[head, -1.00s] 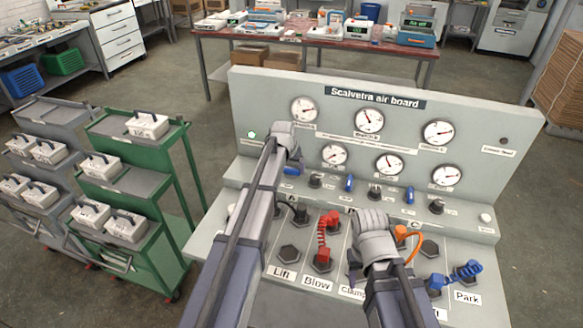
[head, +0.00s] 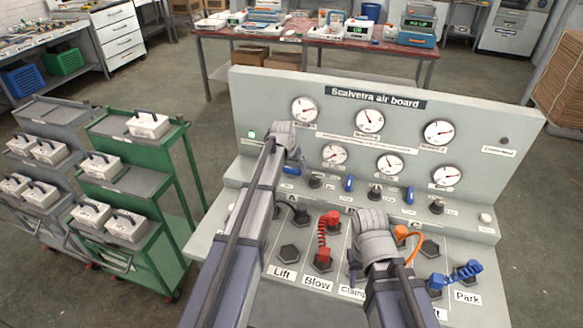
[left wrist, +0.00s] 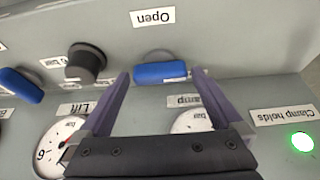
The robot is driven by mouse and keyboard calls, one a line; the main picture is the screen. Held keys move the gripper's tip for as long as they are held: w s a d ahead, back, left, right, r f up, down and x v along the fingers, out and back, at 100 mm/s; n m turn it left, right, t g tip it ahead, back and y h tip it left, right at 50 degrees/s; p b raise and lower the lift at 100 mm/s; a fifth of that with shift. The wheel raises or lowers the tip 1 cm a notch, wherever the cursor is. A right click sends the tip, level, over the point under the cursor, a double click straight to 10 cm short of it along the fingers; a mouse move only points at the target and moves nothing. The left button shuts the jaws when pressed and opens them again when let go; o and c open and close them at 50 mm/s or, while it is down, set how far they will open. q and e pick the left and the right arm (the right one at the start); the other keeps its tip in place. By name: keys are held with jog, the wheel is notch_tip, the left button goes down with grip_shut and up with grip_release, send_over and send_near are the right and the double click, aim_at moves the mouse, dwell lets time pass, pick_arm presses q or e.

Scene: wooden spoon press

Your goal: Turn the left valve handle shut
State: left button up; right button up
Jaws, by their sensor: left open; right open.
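The left valve handle is a blue lever on the lower front of the grey air board, with an "Open" label beside it. In the left wrist view the blue handle (left wrist: 161,73) lies crosswise between the two fingers of my left gripper (left wrist: 162,80), which is open with a gap at each side. In the head view my left gripper (head: 292,158) is at the board's left part and partly hides the blue handle (head: 291,171). My right gripper (head: 356,262) is over the sloped panel by the middle sockets; its fingers are mostly hidden.
Two more blue handles (head: 349,183) (head: 409,195) stand to the right, with dark knobs (head: 374,193) between. Red (head: 323,240), orange (head: 405,235) and blue (head: 457,273) hoses are on the panel. A green "Clamp holds" lamp (left wrist: 302,142) is lit. Green cart (head: 150,190) stands left.

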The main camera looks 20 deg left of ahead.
pick_arm(q)
jog(key=p+v, duration=0.7)
jog(key=v, duration=0.1)
pick_arm(e)
notch_tip(320, 180, up, 7)
pick_arm(q)
jog(key=shift+f, duration=0.1)
pick_arm(e)
jog(key=shift+r, duration=0.1)
pick_arm(q)
jog(key=s+d+m+g, duration=0.1)
jog(key=s+d, duration=0.4)
jog(key=s, duration=0.6)
jog(key=s+d+f+m+g+y, duration=0.1)
jog(key=s+d+g, duration=0.1)
jog(key=s+d, duration=0.4)
jog(key=s+d+m+g, duration=0.1)
jog(key=s+d, duration=0.4)
jog(key=s, duration=1.1)
jog(key=shift+d+f+g+y, duration=0.25)
jog(key=shift+d+g+y, duration=0.05)
jog(key=shift+d+g, duration=0.1)
